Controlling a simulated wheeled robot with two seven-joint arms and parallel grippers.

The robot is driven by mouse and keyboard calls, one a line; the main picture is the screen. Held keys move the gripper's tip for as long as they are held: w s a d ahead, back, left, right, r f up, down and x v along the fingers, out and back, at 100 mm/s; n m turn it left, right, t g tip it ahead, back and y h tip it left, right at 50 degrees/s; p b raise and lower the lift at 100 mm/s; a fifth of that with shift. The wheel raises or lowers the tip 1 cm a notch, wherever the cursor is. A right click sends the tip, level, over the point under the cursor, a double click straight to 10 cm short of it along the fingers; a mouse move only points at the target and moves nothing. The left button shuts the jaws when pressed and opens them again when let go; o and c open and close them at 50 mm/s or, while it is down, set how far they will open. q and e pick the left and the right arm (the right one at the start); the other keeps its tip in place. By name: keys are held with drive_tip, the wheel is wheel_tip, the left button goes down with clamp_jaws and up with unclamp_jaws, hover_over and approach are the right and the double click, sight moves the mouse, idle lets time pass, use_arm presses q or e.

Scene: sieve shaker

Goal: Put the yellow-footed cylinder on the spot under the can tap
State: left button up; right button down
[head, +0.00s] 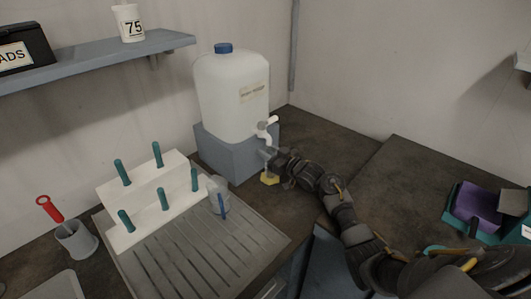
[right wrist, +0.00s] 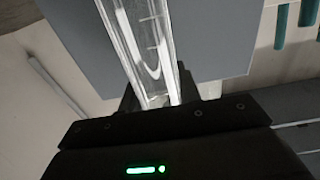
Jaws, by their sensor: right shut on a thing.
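The white can (head: 232,95) with a blue cap stands on a blue-grey block (head: 232,155), and its tap (head: 268,124) points out over the dark counter. My right gripper (head: 268,156) is just below the tap, shut on the yellow-footed cylinder. The yellow foot (head: 269,178) shows below the gripper, close to the counter; I cannot tell if it touches. The clear, graduated cylinder (right wrist: 148,45) shows between the jaws in the right wrist view (right wrist: 160,95). The gripper hides most of the cylinder in the head view, and the spot is not visible. My left gripper is out of view.
A white peg rack (head: 145,186) with teal pegs and a grooved draining board (head: 180,262) lie left of the block. A clear vessel (head: 217,186) and a blue item (head: 222,206) stand there. A grey cup (head: 76,240) is far left. A teal tray (head: 455,195) is right.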

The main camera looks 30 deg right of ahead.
drive_tip(key=shift+w+a, duration=0.25)
drive_tip(key=shift+a, duration=0.2)
drive_tip(key=c, duration=1.3)
unclamp_jaws()
drive_tip(key=shift+f, duration=0.1)
drive_tip(key=o, duration=0.3)
drive_tip(key=shift+s+d, duration=0.1)
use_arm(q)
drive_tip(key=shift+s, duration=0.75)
use_arm(e)
drive_tip(key=shift+s+d+r+p, duration=0.1)
drive_tip(key=shift+s+r+p, duration=0.15)
drive_tip(key=shift+p, duration=0.15)
use_arm(q)
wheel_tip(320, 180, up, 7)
drive_tip(key=p, duration=0.6)
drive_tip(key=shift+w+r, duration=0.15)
use_arm(e)
drive_tip(key=v, duration=1.1)
drive_tip(key=shift+s+d, duration=0.15)
drive_tip(key=shift+s, duration=0.1)
